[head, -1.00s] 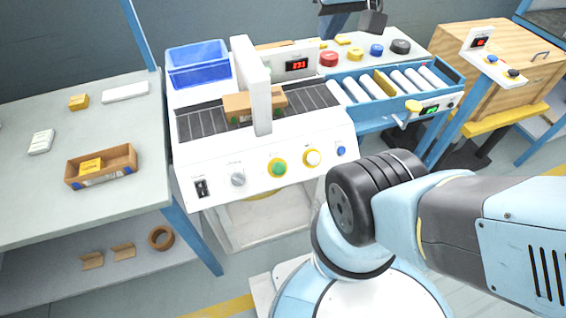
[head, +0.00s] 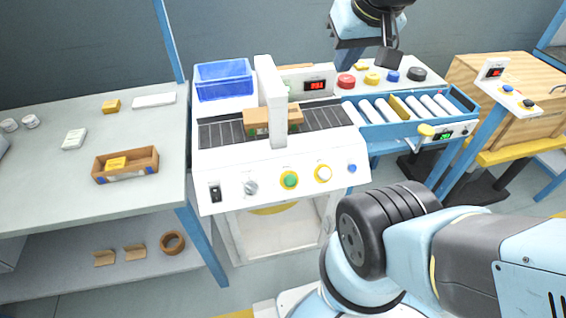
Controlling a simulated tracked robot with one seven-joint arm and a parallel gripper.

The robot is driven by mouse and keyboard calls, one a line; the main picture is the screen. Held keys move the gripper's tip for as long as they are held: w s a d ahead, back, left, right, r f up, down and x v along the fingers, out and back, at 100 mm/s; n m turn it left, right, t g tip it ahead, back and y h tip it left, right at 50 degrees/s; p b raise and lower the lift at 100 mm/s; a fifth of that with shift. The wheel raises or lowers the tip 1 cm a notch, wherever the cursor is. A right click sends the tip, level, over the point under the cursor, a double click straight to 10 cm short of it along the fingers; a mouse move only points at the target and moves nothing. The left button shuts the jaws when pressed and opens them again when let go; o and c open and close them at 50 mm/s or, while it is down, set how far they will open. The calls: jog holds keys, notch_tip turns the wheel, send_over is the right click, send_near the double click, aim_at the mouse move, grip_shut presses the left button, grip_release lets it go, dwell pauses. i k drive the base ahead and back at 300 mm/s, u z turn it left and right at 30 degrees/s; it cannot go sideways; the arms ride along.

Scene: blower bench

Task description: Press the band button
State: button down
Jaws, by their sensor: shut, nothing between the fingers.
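The white banding machine (head: 340,145) has a front panel with a black rocker switch (head: 215,192), a grey knob (head: 251,188), a green button (head: 290,180) in a yellow ring, a white button (head: 323,173) in a yellow ring and a small blue button (head: 352,168). The panel labels are too small to read, so I cannot tell which is the band button. A cardboard box (head: 256,116) sits under the white arch (head: 271,90). My gripper (head: 388,62) is shut and empty, above the back right of the machine, apart from the panel buttons.
A blue bin (head: 224,80) stands at the machine's back left. A roller conveyor (head: 455,95) with a yellow-knobbed lever (head: 426,130) adjoins on the right. The left table (head: 60,180) holds an open carton (head: 135,175).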

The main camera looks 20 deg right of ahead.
aim_at(290, 180)
jog(key=u, duration=1.25)
jog(key=k, duration=1.45)
jog(key=z, duration=1.15)
jog(key=i, duration=1)
